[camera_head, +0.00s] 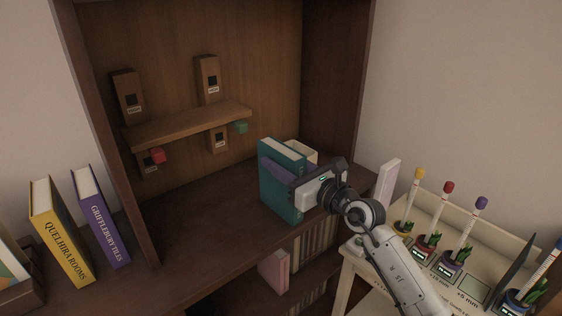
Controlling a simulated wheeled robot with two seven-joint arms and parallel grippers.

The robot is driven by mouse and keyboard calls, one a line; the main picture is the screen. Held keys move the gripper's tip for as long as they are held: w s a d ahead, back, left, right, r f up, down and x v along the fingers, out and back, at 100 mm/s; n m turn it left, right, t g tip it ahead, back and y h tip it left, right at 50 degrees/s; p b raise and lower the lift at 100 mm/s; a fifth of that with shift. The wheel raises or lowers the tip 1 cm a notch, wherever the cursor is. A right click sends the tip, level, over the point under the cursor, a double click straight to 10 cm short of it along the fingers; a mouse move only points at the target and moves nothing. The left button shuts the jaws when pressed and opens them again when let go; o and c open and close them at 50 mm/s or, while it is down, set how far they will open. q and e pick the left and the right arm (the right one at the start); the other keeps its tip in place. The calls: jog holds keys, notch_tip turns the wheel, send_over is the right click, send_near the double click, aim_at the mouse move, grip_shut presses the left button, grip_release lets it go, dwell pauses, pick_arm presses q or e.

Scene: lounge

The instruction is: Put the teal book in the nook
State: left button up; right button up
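A teal book (282,152) stands upright on the dark wooden bookcase board, right of its middle. A purple band or book (276,171) shows against it, with more teal below and a cream-topped piece (301,152) behind it. My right gripper (295,192) comes in from the lower right and overlaps the right side of this group. Its fingertips are hidden or too small to tell whether they grip the book. The open recess of the bookcase (205,195) may be the nook; no label shows. My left gripper is not in view.
A small wooden shelf (185,127) with red and green blocks is on the back panel. Yellow (62,235) and purple (100,220) books stand at left. A pink book (274,271) is below. A cream stand (450,225) with plants and coloured rods is at right.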

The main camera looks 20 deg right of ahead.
jog(key=shift+o, duration=0.9)
